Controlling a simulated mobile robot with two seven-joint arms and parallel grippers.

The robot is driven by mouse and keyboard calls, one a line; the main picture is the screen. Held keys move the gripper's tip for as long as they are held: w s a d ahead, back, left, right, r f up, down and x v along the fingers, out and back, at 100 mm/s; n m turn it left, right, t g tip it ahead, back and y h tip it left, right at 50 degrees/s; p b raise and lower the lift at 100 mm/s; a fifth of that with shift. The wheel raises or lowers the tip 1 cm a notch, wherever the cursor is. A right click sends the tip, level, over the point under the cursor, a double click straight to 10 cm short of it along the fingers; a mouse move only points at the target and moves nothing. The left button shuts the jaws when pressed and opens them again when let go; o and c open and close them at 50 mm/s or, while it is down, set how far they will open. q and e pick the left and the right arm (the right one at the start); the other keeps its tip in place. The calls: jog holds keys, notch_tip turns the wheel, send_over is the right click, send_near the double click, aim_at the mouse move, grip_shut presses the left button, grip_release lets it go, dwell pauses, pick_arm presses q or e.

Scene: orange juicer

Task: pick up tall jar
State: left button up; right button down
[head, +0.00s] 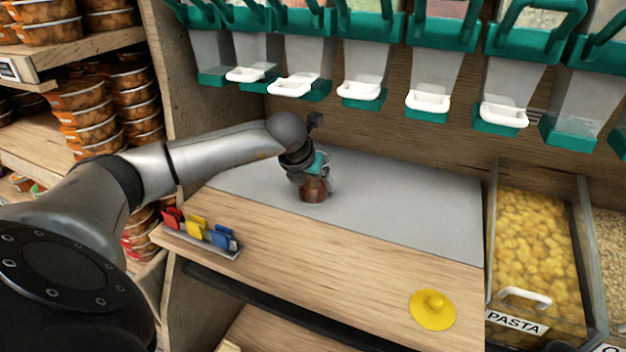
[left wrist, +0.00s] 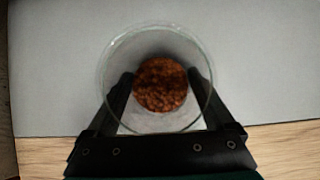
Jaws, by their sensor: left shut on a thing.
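The tall jar (head: 314,189) is at the grey mat (head: 400,215) on the counter, with brown contents showing at its lower part. In the left wrist view I look down into the clear round jar (left wrist: 157,40), with orange-brown contents at its bottom. My left gripper (head: 313,176) is shut on the jar, with one dark finger (left wrist: 160,98) on each side of it. The jar looks upright; whether its base touches the mat I cannot tell. My right gripper is not in view.
Dispensers with white spouts (head: 428,101) hang above the back of the counter. A yellow lid (head: 432,309) lies at the front right. A rack of coloured clips (head: 201,236) sits at the front left. A pasta bin (head: 535,240) stands to the right. The mat's right half is clear.

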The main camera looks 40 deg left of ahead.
pick_arm(q)
jog(key=c, duration=0.7)
jog(key=shift+c, duration=0.3)
jog(key=shift+a+r, duration=0.1)
jog(key=shift+r, duration=0.15)
